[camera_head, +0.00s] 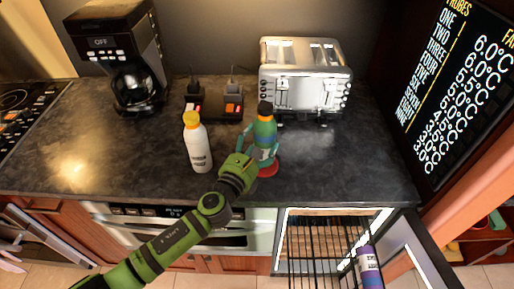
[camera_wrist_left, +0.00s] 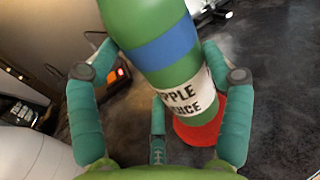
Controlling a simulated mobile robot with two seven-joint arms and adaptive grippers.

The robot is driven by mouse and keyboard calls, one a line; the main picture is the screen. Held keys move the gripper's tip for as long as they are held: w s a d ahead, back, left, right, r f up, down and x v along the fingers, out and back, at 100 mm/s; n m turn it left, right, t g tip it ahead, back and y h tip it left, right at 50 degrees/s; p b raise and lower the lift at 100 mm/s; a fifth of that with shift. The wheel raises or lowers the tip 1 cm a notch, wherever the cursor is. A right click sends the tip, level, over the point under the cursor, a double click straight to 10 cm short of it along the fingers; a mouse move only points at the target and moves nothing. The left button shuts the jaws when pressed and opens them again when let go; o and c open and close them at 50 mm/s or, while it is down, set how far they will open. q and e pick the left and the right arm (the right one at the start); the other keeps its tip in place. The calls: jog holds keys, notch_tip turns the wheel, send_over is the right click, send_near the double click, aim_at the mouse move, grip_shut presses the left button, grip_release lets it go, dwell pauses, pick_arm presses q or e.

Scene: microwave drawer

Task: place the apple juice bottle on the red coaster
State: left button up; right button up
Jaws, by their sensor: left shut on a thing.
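The apple juice bottle (camera_head: 265,130) is green with a blue band, a white label and a dark cap. In the head view it stands near the counter's front edge, over the red coaster (camera_head: 268,170). My left gripper (camera_head: 252,158) is shut on the bottle from the front left. In the left wrist view the bottle (camera_wrist_left: 160,50) is between the fingers, slightly tilted in the picture, with "APPLE" partly readable. The red coaster (camera_wrist_left: 202,125) shows beside and below the bottle's base. I cannot tell whether the base touches it. My right gripper is not in view.
A white bottle with an orange cap (camera_head: 197,145) stands just left of my gripper. A toaster (camera_head: 305,80) and a coffee maker (camera_head: 125,60) stand behind. An open compartment with a wire rack (camera_head: 315,240) lies below the counter. The counter right of the coaster (camera_head: 350,165) is clear.

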pick_arm(q)
jog(key=shift+w+d+f, duration=0.1)
jog(key=shift+w+f, duration=0.1)
jog(key=shift+f, duration=0.5)
jog(key=shift+s+f, duration=0.1)
jog(key=shift+f, duration=0.05)
jog(key=o, duration=1.5)
jog(key=shift+f, duration=0.1)
jog(key=shift+s+r, duration=0.1)
jog(key=shift+r, duration=0.15)
jog(key=b+v, duration=0.1)
jog(key=v, duration=0.9)
jog(key=shift+s+a+f+b, duration=0.15)
jog(key=shift+s+a+b, duration=0.1)
jog(key=shift+s+b, duration=0.05)
jog(key=shift+s+a, duration=0.2)
jog(key=shift+s, duration=0.35)
